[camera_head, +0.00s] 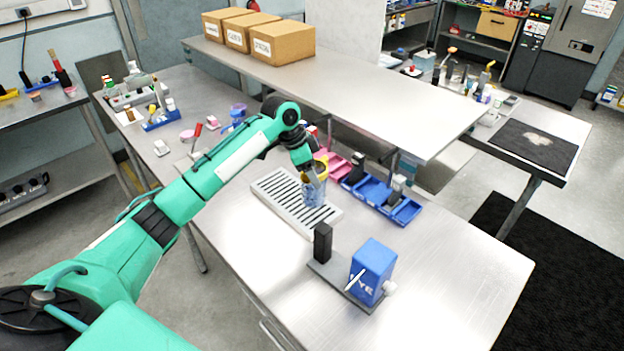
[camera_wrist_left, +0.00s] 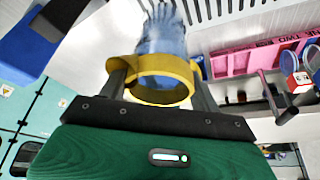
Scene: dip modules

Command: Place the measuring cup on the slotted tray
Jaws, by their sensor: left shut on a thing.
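The measuring cup (camera_head: 313,193) is translucent blue with a yellow band. It shows blurred in the left wrist view (camera_wrist_left: 163,38), with the yellow band near my fingers. My left gripper (camera_head: 314,174) is shut on the cup at that band, one finger on each side in the wrist view (camera_wrist_left: 160,84). The slotted tray (camera_head: 271,187) is pale with dark slots and lies flat on the steel bench. In the head view the cup overlaps the tray's right part. I cannot tell whether its base touches the tray. My right gripper is not in view.
Blue bins (camera_head: 373,190) and a pink bin (camera_head: 336,164) stand right of the tray, under a raised shelf (camera_head: 400,90). A blue box (camera_head: 371,270) on a grey stand is nearer the front. The bench's front right is clear.

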